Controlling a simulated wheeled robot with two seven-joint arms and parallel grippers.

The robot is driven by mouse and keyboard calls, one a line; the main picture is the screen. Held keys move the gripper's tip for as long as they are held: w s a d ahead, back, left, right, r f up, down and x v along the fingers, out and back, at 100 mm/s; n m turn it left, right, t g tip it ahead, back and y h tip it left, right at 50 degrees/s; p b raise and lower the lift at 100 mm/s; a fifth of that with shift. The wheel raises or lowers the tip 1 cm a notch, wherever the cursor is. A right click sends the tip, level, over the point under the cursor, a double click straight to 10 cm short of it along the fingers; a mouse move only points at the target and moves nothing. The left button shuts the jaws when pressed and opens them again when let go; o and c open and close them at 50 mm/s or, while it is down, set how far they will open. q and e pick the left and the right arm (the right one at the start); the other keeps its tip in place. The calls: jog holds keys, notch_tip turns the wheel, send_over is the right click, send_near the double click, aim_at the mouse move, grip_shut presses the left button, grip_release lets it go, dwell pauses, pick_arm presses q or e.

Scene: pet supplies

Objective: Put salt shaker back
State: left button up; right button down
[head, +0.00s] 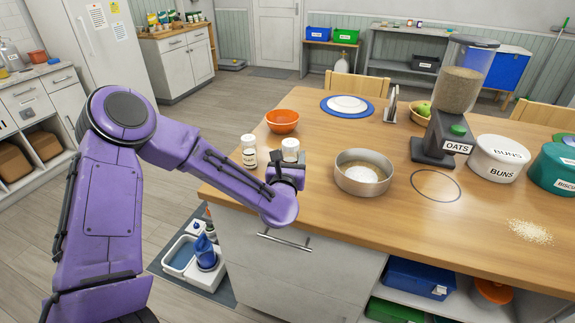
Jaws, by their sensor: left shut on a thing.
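My left gripper (288,172) is at the front left of the wooden counter (325,215). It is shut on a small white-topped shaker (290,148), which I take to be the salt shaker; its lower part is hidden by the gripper. A similar white-capped shaker (249,152) with a small label stands upright just to its left, apart from it. The label is too small to read. I cannot tell whether the held shaker touches the counter. My right gripper is not in view.
A metal pan (340,176) holding pale grains stands right of the gripper. An orange bowl (282,121) and blue-rimmed plate (328,108) are behind. An oats dispenser (433,143), a buns canister (497,160) and spilled grain (530,232) are right. A drawn ring (414,185) encloses bare counter.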

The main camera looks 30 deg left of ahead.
pick_arm(q)
jog(key=f, duration=0.1)
jog(key=a+f, duration=0.1)
jog(key=f, duration=0.1)
jog(key=w+f, duration=0.1)
jog(key=f, duration=0.1)
jog(key=shift+w+a+p, duration=0.1)
jog(key=shift+a+p, duration=0.2)
jog(key=shift+f, duration=0.3)
